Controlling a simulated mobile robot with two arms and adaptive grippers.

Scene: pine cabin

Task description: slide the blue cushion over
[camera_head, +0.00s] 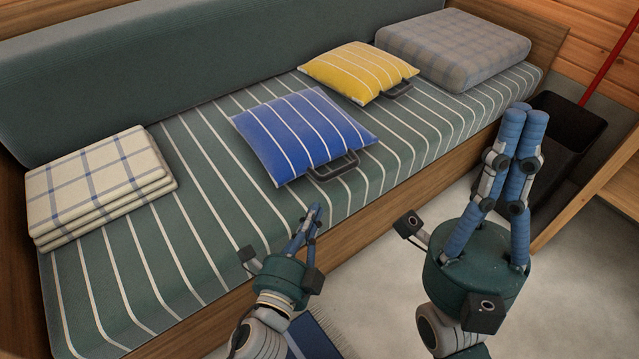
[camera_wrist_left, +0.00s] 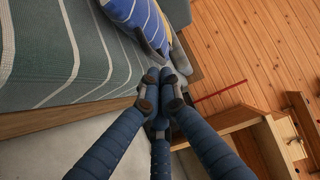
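The blue cushion (camera_head: 300,135) with white stripes lies flat on the striped seat of the bench (camera_head: 200,235), near its middle. A dark loop handle (camera_head: 334,167) sticks out from its front edge. My left gripper (camera_head: 316,210) is in front of the bench edge, a short way from the handle; its fingers are together and hold nothing. In the left wrist view the cushion (camera_wrist_left: 128,12) and handle (camera_wrist_left: 152,46) show just beyond the closed fingertips (camera_wrist_left: 160,78). My right gripper (camera_head: 525,110) is raised at the right, fingers together and empty.
A yellow striped cushion (camera_head: 358,70) with a handle lies behind and right of the blue one. A grey plaid cushion (camera_head: 455,47) fills the far right end. Folded checked blankets (camera_head: 95,185) lie at the left. A dark bin (camera_head: 565,125) stands right of the bench.

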